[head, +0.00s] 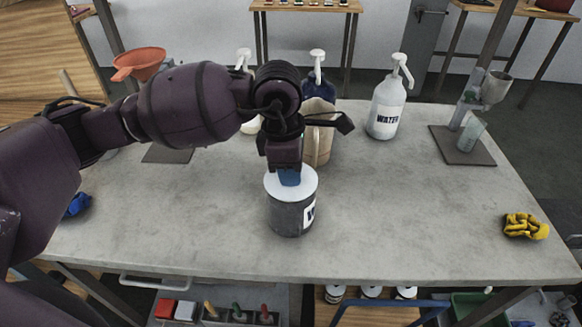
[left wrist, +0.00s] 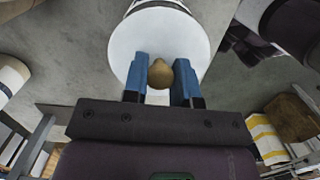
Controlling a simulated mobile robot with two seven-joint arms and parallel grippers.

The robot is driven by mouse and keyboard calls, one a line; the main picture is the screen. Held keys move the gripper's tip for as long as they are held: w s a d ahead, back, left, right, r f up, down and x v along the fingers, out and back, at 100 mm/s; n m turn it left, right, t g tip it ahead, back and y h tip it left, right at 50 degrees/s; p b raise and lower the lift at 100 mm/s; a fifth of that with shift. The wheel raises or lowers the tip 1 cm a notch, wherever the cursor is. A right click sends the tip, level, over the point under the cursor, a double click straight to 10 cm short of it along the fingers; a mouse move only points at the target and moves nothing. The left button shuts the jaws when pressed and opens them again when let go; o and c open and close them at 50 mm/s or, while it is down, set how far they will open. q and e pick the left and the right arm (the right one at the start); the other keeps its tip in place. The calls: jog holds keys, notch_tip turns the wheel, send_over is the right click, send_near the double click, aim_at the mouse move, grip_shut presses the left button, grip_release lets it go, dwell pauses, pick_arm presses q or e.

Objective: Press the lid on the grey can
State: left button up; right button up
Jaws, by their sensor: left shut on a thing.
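The grey can (head: 288,218) stands upright on the table, with a partly visible label on its right side. The white lid (head: 306,186) lies over its top, looking roughly level; I cannot tell whether it is fully seated. In the left wrist view the lid (left wrist: 125,45) is a white disc with a brown knob (left wrist: 160,74) in its middle. My left gripper (head: 289,179) points down onto the lid. Its blue fingers (left wrist: 161,80) stand on either side of the knob, shut on it. The knob is hidden in the head view. My right gripper is not in view.
A beige jug (head: 319,140) stands just behind the can. A white WATER pump bottle (head: 386,105) and a stand (head: 465,150) are farther right. A yellow cloth-like item (head: 525,226) lies near the right edge. The table (head: 400,215) is clear right of the can.

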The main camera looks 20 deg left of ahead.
pick_arm(q)
jog(key=o, duration=1.5)
jog(key=shift+c, duration=0.2)
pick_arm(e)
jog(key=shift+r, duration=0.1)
pick_arm(q)
jog(key=shift+r+p, duration=1.6)
jog(key=shift+r, duration=1.9)
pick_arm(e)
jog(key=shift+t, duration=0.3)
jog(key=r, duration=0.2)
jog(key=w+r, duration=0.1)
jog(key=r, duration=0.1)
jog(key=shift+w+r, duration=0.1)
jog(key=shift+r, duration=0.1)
pick_arm(q)
jog(key=shift+c, duration=0.3)
grip_shut()
